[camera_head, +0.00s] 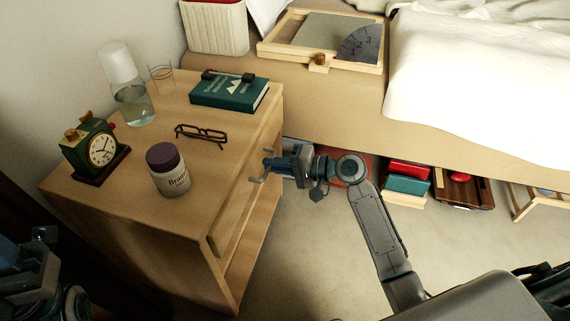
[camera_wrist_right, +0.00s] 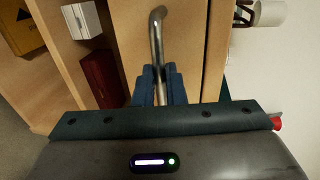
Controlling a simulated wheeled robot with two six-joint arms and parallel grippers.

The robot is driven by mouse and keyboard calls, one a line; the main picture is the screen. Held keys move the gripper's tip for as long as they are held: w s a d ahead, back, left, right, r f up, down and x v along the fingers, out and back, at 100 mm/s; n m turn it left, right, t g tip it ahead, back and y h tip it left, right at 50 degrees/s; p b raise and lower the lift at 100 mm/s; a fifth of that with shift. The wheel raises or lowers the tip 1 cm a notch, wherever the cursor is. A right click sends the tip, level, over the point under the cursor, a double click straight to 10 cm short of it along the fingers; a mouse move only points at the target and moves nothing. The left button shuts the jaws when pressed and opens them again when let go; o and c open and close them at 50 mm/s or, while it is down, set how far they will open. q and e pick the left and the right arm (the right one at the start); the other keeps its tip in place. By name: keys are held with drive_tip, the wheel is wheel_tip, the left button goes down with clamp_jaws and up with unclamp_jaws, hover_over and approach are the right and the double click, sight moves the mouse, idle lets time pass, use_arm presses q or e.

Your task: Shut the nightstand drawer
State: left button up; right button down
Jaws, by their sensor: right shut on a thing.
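The wooden nightstand (camera_head: 130,215) stands at the left, with its drawer front (camera_head: 232,212) facing right. The metal drawer handle (camera_head: 258,179) shows on this front. My right gripper (camera_head: 272,164) is at the handle. In the right wrist view, the blue fingers (camera_wrist_right: 158,86) are shut on the metal bar handle (camera_wrist_right: 156,40), in front of the wooden drawer front (camera_wrist_right: 187,50). I cannot tell how far the drawer stands out. Part of my left gripper (camera_head: 38,262) shows at the lower left, apart from the nightstand; its fingers are unclear.
On the nightstand are a clock (camera_head: 97,150), a jar (camera_head: 168,170), a carafe (camera_head: 132,100), a glass (camera_head: 161,78), glasses (camera_head: 201,133) and a green book (camera_head: 229,92). The bed (camera_head: 470,125) lies behind, with boxes (camera_head: 407,184) beneath. Carpet (camera_head: 310,250) is clear in front.

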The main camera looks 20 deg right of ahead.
drive_tip(key=shift+w+a, duration=0.3)
drive_tip(key=shift+a, duration=0.1)
drive_tip(key=c, duration=1.7)
unclamp_jaws()
drive_tip(key=shift+w+a, duration=0.1)
drive_tip(key=shift+o, duration=0.9)
drive_tip(key=shift+a, duration=0.15)
